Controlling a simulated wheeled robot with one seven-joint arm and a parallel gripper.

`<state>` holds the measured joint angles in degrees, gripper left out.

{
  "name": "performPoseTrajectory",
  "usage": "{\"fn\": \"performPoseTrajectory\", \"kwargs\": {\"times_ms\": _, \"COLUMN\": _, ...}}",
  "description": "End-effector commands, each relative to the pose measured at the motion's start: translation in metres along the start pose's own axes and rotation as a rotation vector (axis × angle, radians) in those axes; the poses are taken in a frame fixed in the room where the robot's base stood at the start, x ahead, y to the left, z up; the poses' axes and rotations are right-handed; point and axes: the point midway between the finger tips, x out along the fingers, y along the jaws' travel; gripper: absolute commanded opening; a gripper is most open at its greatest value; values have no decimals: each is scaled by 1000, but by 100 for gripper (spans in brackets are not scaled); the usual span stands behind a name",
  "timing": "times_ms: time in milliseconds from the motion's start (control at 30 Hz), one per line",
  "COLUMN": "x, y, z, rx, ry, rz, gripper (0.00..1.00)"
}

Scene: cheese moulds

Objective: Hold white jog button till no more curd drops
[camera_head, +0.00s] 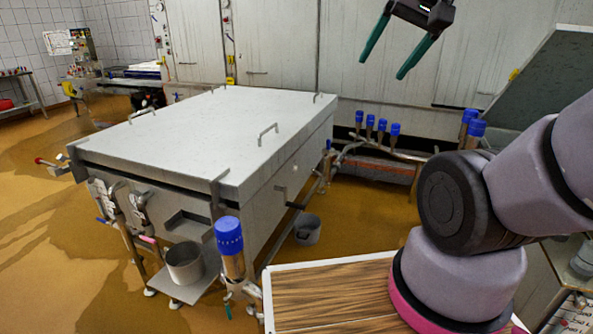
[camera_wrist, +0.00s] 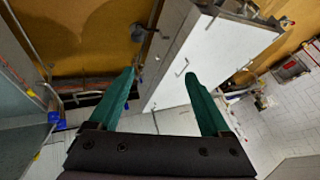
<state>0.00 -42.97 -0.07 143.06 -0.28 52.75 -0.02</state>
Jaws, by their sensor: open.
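My gripper (camera_head: 383,68) is high in the head view, in front of the pale wall panels and above the far right end of the large covered machine (camera_head: 215,125). Its two green fingers are wide apart with nothing between them. In the wrist view my gripper (camera_wrist: 160,74) also shows open and empty, with the machine's white lid (camera_wrist: 205,55) beyond the fingers. I cannot make out a white jog button for certain in either view. No curd or falling drops can be made out.
A metal bucket (camera_head: 185,264) stands on a low shelf at the machine's front; another bucket (camera_head: 307,229) is on the floor beside it. A blue-capped post (camera_head: 229,240) stands at the front corner. Several blue-capped pipe fittings (camera_head: 382,124) line the back. Wet orange floor (camera_head: 40,210) is open at left.

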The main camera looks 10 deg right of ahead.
Motion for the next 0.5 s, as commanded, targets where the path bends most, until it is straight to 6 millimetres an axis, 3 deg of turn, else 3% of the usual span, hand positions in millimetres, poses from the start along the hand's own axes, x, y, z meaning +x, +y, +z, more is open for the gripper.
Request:
{"fn": "performPoseTrajectory", "kwargs": {"times_ms": 133, "x": 0, "y": 0, "z": 0, "rx": 0, "ry": 0, "rz": 0, "gripper": 82}}
{"fn": "performPoseTrajectory", "kwargs": {"times_ms": 333, "x": 0, "y": 0, "z": 0, "rx": 0, "ry": 0, "rz": 0, "gripper": 5}}
{"fn": "performPoseTrajectory", "kwargs": {"times_ms": 367, "x": 0, "y": 0, "z": 0, "rx": 0, "ry": 0, "rz": 0, "gripper": 0}}
{"fn": "performPoseTrajectory", "kwargs": {"times_ms": 500, "x": 0, "y": 0, "z": 0, "rx": 0, "ry": 0, "rz": 0, "gripper": 0}}
